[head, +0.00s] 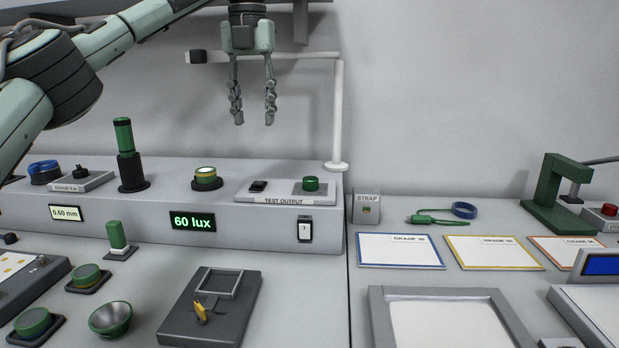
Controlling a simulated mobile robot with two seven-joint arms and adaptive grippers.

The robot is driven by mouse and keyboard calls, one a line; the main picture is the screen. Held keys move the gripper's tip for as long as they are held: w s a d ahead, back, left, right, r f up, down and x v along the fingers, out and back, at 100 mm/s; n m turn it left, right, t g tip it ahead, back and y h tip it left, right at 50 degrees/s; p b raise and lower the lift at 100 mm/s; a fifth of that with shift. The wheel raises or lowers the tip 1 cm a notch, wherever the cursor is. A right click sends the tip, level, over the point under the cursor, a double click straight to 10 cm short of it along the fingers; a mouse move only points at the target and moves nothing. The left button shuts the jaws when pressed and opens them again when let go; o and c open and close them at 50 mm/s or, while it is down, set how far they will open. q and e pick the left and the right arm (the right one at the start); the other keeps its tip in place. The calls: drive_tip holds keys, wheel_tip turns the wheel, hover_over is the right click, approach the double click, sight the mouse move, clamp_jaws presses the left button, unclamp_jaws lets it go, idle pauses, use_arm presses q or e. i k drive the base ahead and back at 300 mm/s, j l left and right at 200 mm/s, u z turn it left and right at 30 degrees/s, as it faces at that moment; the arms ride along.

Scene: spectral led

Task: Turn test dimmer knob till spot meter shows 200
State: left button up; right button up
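The likely test dimmer knob is a green knob (311,184) on the plate labelled TEST OUTPUT (270,192), on top of the grey console. The lit display (193,222) on the console front reads 60 lux, taken as the spot meter reading. My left gripper (254,120) hangs fingers down above the console, left of the knob and well above it. Its two fingers are apart with nothing between them. Nothing hides the knob or the display. My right gripper is not in view.
A white post (338,120) with an arm ending in a black head (197,57) stands right of the knob, behind my gripper. A tall green-topped cylinder (124,150) and a yellow-banded green dial (206,177) stand on the console. A white switch (305,230) is below.

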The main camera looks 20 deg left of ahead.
sight(311, 183)
drive_tip(key=l+u, duration=0.25)
drive_tip(key=u, duration=0.2)
drive_tip(key=i+l+u, duration=0.1)
drive_tip(key=l+u, duration=0.15)
drive_tip(key=u, duration=0.15)
